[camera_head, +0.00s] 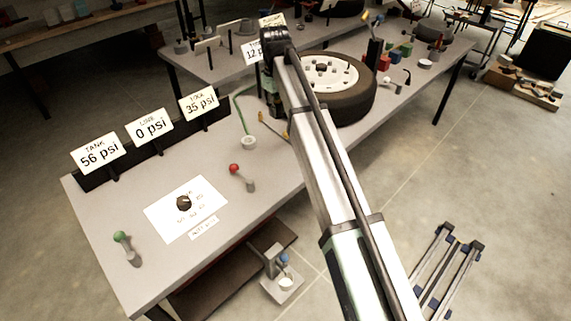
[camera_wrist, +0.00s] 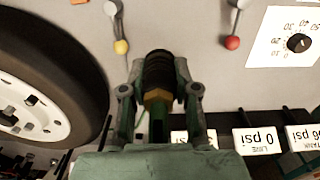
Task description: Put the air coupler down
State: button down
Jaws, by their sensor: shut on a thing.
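The air coupler (camera_wrist: 158,72) is a dark ribbed cylinder with a brass hex collar. In the wrist view it sits between the two fingers of my gripper (camera_wrist: 159,90), which is shut on it. A green hose (camera_wrist: 158,122) runs from its collar back toward my gripper. Grey bench top shows beyond the coupler; I cannot tell the height between them. In the head view my arm hides the coupler and most of my gripper, beside the wheel. A green hose (camera_head: 240,115) there leads down to a pale round ring (camera_head: 248,142) on the bench (camera_head: 140,190).
The tyre (camera_head: 352,102) lies close right of my arm. A yellow-tipped lever (camera_wrist: 121,46), red-knobbed lever (camera_head: 235,170) and green-knobbed lever (camera_head: 121,237) stand on the bench. Pressure signs (camera_head: 149,127) line its back edge. A dial (camera_head: 184,203) sits on white card. Bare bench surrounds the red lever.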

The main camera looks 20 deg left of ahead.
jog(key=p, duration=0.5)
send_over(279, 162)
notch_tip(279, 162, down, 20)
jog(key=shift+s+r, duration=0.15)
jog(key=shift+r, duration=0.1)
jog(key=shift+f, duration=0.2)
jog(key=shift+f+b, duration=0.2)
jog(key=shift+b, duration=0.1)
jog(key=shift+f, duration=0.3)
jog(key=shift+f, duration=0.1)
jog(key=c, duration=0.9)
grip_release()
jog(key=shift+o, duration=0.2)
